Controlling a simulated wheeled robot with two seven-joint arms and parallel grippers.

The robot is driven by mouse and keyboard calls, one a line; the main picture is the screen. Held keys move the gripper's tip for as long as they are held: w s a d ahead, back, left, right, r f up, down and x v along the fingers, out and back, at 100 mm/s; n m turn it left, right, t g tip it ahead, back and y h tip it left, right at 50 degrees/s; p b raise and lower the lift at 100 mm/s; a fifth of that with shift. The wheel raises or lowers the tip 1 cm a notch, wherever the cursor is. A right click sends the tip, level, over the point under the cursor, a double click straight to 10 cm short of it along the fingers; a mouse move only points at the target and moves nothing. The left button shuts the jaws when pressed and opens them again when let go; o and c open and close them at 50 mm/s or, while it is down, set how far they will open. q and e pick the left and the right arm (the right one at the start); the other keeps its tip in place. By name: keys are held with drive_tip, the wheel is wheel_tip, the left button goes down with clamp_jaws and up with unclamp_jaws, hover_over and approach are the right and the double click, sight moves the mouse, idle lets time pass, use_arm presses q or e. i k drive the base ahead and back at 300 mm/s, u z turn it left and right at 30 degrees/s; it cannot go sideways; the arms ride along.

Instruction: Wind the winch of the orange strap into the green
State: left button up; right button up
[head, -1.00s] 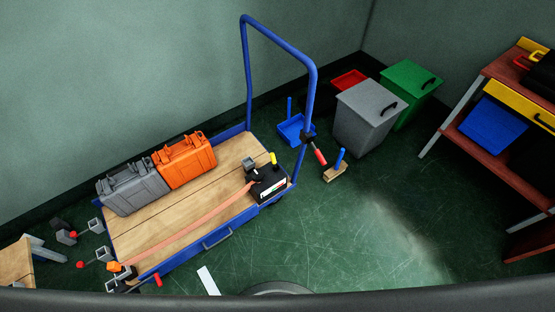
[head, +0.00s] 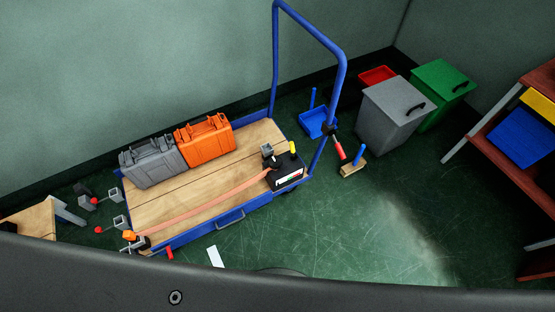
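The orange strap (head: 210,204) runs slantwise across the wooden deck of a blue cart, from an orange-topped fitting (head: 129,236) at the front left edge to the winch (head: 287,177) at the right end. The winch is a black box with a grey part and an upright yellow knob (head: 293,147) on top. Its front has a small gauge (head: 289,177) with white, green and red on it. The pointer is too small to read. Neither of my grippers is in view.
A grey case (head: 152,163) and an orange case (head: 205,139) stand along the deck's back edge. The blue push handle (head: 341,90) rises at the right end. Grey (head: 394,117) and green (head: 440,95) bins stand behind. Floor in front is mostly clear.

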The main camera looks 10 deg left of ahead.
sight(275, 162)
drive_tip(key=u, duration=0.2)
drive_tip(key=k, duration=0.95)
drive_tip(key=z, duration=0.2)
